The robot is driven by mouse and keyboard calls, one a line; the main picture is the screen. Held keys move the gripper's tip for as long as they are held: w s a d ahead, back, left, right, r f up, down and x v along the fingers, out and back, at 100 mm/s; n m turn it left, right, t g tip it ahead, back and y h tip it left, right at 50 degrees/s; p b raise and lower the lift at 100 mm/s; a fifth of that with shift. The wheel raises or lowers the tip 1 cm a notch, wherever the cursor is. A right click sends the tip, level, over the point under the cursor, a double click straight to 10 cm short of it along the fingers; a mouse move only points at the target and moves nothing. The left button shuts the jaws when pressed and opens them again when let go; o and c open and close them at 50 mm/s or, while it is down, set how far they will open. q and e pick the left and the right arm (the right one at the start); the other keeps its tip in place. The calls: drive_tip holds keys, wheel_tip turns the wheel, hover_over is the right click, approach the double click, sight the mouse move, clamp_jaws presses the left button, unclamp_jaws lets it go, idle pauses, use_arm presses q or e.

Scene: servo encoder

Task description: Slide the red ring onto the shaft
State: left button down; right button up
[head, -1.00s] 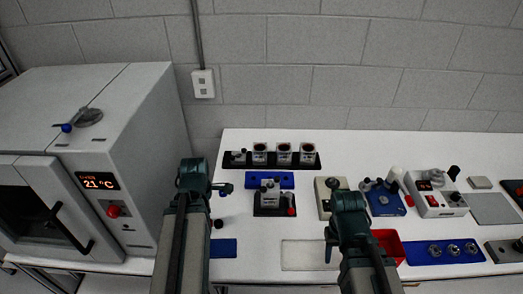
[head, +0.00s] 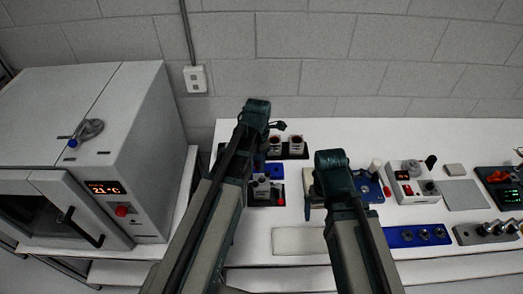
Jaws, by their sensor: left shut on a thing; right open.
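My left gripper (head: 279,125) reaches over the back of the table, by the row of labelled jars (head: 297,145). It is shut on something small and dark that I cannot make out. I cannot pick out the red ring for sure. A small grey device (head: 261,187) on a black base stands in front of the jars, with a red part (head: 281,201) at its right; a shaft on it is too small to tell. My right gripper (head: 328,165) is over the table's middle. It is open, its fingers mostly hidden behind its own wrist.
A blue holder (head: 274,173) lies between jars and device. A pale mat (head: 298,241) lies in front. To the right are a white control box (head: 413,182), a grey pad (head: 462,194) and a blue tray (head: 418,236). An oven (head: 105,160) stands at the left.

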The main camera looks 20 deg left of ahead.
use_arm(q)
drive_tip(key=shift+w+d+r, duration=0.25)
drive_tip(key=shift+d, duration=0.3)
drive_tip(key=shift+f, duration=0.15)
drive_tip(key=b, duration=0.4)
hover_over(262, 177)
drive_tip(key=shift+a+f, duration=0.1)
drive_tip(key=shift+f, duration=2)
drive_tip(key=shift+f+b, duration=0.15)
drive_tip(key=shift+b, duration=0.2)
drive_tip(key=shift+f+b, duration=1.15)
drive_tip(key=shift+c, duration=2.2)
unclamp_jaws()
